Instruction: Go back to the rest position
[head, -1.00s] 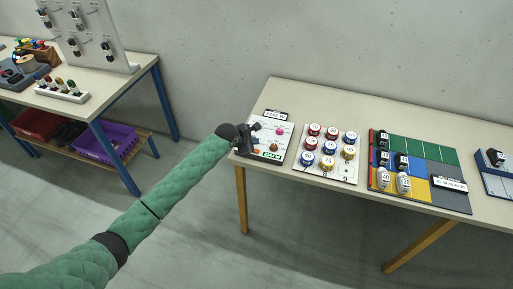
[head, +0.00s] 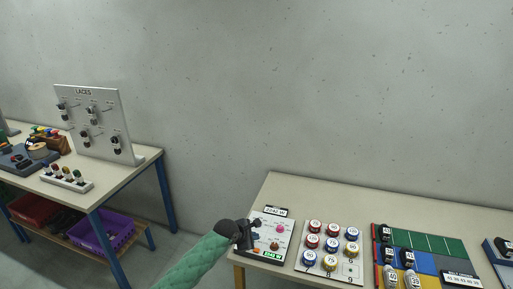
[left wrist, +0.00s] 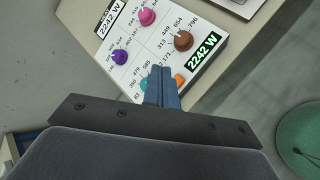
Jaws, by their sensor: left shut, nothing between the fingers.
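My left gripper (head: 257,224) is over the left part of a white knob panel (head: 271,249) at the table's left end. Its dark blue fingers (left wrist: 163,78) are shut with nothing between them in the left wrist view. They cover the panel's lower part, between a teal knob (left wrist: 144,85) and an orange piece (left wrist: 179,79). I cannot tell whether they touch the panel. Purple (left wrist: 120,57), pink (left wrist: 147,17) and brown (left wrist: 183,40) knobs are clear of the fingers. The panel's green display (left wrist: 203,53) reads 2242 W. My right gripper is not in view.
The right table (head: 303,187) also holds a white board with several round caps (head: 333,237) and a coloured board (head: 437,243). A second table (head: 137,172) at left carries an upright laces board (head: 96,108) and a small rack (head: 66,178). A floor gap lies between the tables.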

